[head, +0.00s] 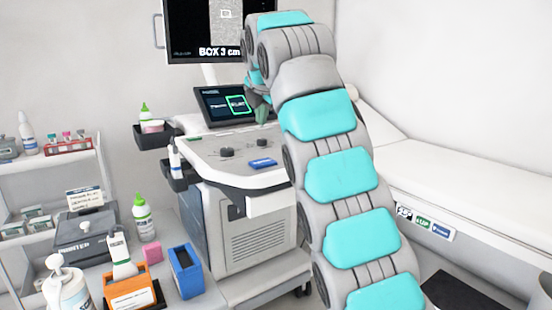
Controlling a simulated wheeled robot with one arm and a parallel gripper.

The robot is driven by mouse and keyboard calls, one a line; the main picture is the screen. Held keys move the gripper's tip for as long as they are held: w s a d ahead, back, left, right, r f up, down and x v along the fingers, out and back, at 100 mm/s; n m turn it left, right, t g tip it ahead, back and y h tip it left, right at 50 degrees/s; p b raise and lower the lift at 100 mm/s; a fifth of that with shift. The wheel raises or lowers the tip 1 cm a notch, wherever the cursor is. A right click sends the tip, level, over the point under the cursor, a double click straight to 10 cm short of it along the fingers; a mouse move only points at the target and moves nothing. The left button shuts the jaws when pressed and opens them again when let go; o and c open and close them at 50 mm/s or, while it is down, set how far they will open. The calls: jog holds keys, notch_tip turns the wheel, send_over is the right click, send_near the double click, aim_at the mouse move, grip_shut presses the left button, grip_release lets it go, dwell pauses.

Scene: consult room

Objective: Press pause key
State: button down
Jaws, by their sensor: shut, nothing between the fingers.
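The ultrasound machine's console (215,160) stands in the middle of the head view. Its small tilted touch screen (213,97) shows white text and a green-outlined box (238,104). A blue piece (262,163) with a light label lies on the front of the console deck. No label reading "pause" is legible. My gripper (262,116) is shut and empty, pointing down at the right edge of the touch screen, above the back of the deck. My arm partly hides it and the console's right side. I cannot tell whether its tip touches anything.
A monitor (205,30) reading "BOX 3 cm" stands above the console. A side holder (152,138) with a green-capped bottle is at its left. An exam bed (450,165) is at right.

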jog(key=shift+w+r+n, duration=0.2)
jog(key=shift+w+n, duration=0.05)
jog(key=shift+n, duration=0.15)
jog(key=shift+s+f, duration=0.1)
jog(key=shift+f, duration=0.05)
jog(key=b, duration=0.5)
send_over(262, 163)
notch_tip(262, 163, down, 7)
jog(key=shift+s+f, duration=0.15)
jog(key=shift+f+b, duration=0.6)
jog(key=shift+b, duration=0.2)
jog(key=shift+f, duration=0.15)
dwell(1.3)
jog(key=shift+f+b, duration=0.25)
jog(key=shift+b, duration=0.25)
